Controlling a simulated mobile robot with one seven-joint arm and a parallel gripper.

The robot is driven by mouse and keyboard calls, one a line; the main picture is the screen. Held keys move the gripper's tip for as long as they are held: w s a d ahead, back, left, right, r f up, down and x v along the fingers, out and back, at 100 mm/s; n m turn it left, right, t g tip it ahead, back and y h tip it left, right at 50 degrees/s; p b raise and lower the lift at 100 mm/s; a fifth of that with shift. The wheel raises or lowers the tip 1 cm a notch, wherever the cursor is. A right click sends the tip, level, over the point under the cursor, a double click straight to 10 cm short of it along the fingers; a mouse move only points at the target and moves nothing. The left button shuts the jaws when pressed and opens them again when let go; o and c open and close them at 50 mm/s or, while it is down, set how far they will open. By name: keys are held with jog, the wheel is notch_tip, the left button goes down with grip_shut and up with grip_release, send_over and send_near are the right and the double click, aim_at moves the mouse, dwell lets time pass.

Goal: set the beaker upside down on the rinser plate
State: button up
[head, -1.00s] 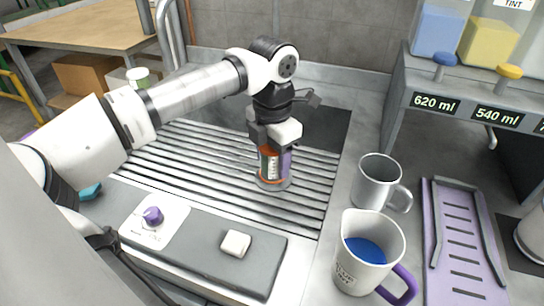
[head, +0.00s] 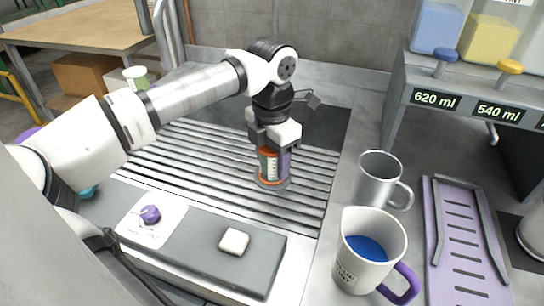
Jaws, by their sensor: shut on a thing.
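My gripper (head: 274,150) points down over the ribbed metal drain grid (head: 215,165), right of its middle. It is shut on a small cylinder (head: 268,170) with an orange band, a pale marked side and an orange rim at the bottom. This looks like the beaker, but the fingers hide its upper part, and I cannot tell which end is its mouth. Its lower end is at or just above the ribs; contact is not clear. No separate rinser plate can be made out.
A grey metal mug (head: 379,183) and a white jug (head: 368,254) with blue liquid and a purple handle stand at right. Beyond are a purple slotted tray (head: 463,245) and a dispenser stand (head: 470,105). A panel with a purple knob (head: 150,214) and white button (head: 234,241) lies in front.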

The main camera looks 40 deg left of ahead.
jog(key=shift+f, duration=0.15)
jog(key=o, duration=1.1)
jog(key=shift+r, duration=0.2)
notch_tip(320, 180, up, 14)
jog(key=p, duration=0.9)
jog(key=shift+f, duration=0.2)
jog(key=shift+f, duration=0.1)
